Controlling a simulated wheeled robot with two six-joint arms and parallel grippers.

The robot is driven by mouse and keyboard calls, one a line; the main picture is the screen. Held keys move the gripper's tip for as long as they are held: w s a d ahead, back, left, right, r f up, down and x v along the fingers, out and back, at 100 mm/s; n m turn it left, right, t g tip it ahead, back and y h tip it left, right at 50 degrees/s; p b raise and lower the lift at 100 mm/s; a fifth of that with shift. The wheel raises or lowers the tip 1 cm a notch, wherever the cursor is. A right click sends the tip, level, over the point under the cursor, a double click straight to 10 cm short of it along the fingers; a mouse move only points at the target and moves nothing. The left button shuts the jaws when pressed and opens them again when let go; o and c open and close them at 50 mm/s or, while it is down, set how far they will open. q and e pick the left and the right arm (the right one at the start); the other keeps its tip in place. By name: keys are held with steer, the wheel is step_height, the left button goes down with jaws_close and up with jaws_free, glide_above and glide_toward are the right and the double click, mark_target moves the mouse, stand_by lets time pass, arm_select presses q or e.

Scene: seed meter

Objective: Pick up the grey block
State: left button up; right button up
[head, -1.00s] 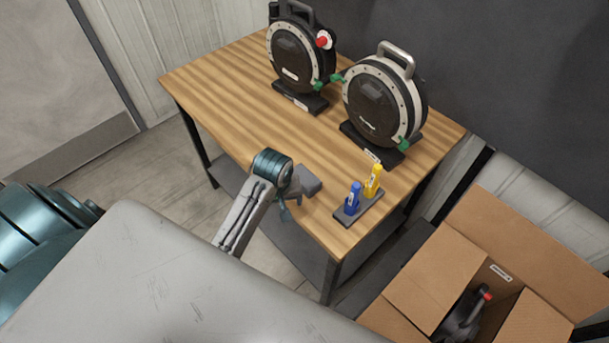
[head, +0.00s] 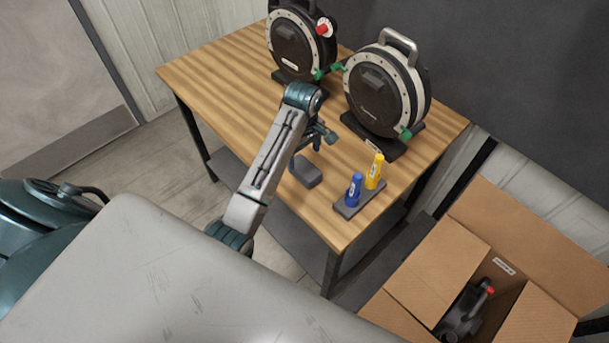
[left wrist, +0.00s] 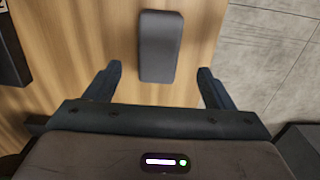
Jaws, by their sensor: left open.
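The grey block (head: 306,172) lies on the wooden table (head: 222,97), near its front edge. In the left wrist view the block (left wrist: 160,46) is a dark grey oblong with rounded corners, lying between the lines of the two fingers but beyond their tips. My left gripper (head: 324,138) is above the table, just behind and to the right of the block in the head view. Its fingers are apart and empty in the left wrist view (left wrist: 159,82). My right gripper is not in view.
Blue (head: 354,188) and yellow (head: 375,170) markers stand in a small dark holder right of the block. Two round black meters (head: 302,45) (head: 384,92) stand at the back. An open cardboard box (head: 430,262) is at the lower right.

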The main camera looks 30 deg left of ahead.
mark_target(305, 167)
arm_select(q)
step_height(305, 167, down, 2)
steer(key=shift+f, duration=0.1)
steer(key=shift+d+f+p, duration=0.1)
steer(key=shift+f+p, duration=0.15)
steer(key=shift+p, duration=0.4)
step_height(305, 167, down, 4)
steer(key=shift+r+p, duration=0.2)
steer(key=shift+p, duration=0.7)
steer(key=shift+w+f, duration=0.1)
steer(key=shift+f, duration=0.4)
steer(key=c, duration=1)
